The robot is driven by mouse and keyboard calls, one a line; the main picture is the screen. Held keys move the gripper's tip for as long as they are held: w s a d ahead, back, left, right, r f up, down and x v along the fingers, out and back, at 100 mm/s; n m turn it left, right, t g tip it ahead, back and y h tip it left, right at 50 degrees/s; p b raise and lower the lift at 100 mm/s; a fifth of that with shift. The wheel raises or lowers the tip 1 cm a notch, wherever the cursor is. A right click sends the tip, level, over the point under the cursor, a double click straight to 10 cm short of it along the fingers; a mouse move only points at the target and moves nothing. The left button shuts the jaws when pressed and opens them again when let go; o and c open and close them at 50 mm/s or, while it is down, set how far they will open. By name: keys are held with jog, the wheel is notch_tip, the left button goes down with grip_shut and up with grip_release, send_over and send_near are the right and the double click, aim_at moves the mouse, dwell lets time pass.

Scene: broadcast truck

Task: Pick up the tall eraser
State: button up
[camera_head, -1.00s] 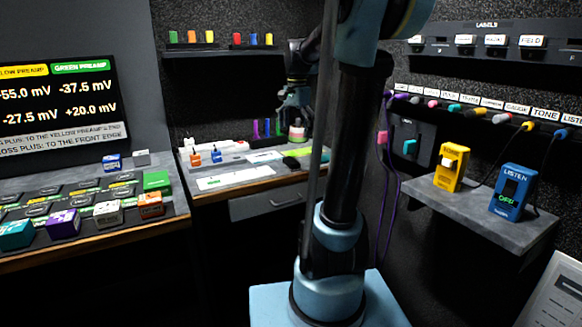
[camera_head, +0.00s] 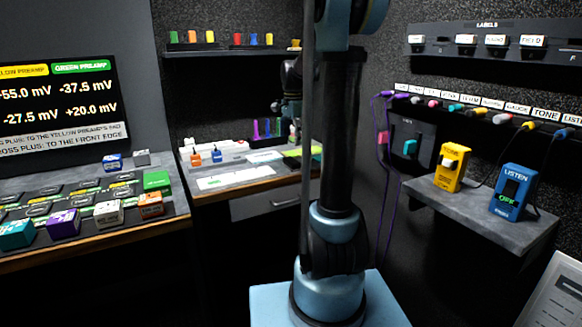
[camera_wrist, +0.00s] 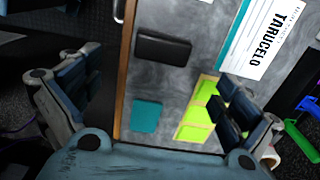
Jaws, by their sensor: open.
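My gripper (camera_wrist: 158,76) is open and empty above the desk, one finger at each side of the wrist view. A black rounded block (camera_wrist: 163,49) lies on the grey desktop between the fingers, towards the top. A small teal piece (camera_wrist: 146,116) lies below it, nearer my palm. I cannot tell for sure which of these is the tall eraser, nor judge their heights from above. In the head view my gripper (camera_head: 285,106) is over the back of the desk, small and partly hidden behind my arm.
Yellow-green notes (camera_wrist: 197,117) lie beside the right finger, and a white name card (camera_wrist: 262,38) lies beyond. Coloured markers (camera_head: 265,128) stand at the back of the desk (camera_head: 250,187). A shelf (camera_head: 225,52) hangs above. The wooden desk edge (camera_wrist: 125,70) is on the left.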

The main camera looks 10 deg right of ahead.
send_over(292, 160)
jog(key=f, duration=0.4)
jog(key=shift+s+f, duration=0.2)
jog(key=f, duration=0.3)
jog(key=shift+w+d+f, duration=0.1)
jog(key=shift+w+f, duration=0.25)
jog(key=shift+f, duration=0.75)
jog(key=c, duration=1.3)
notch_tip(292, 160, up, 10)
jog(key=shift+r, duration=0.1)
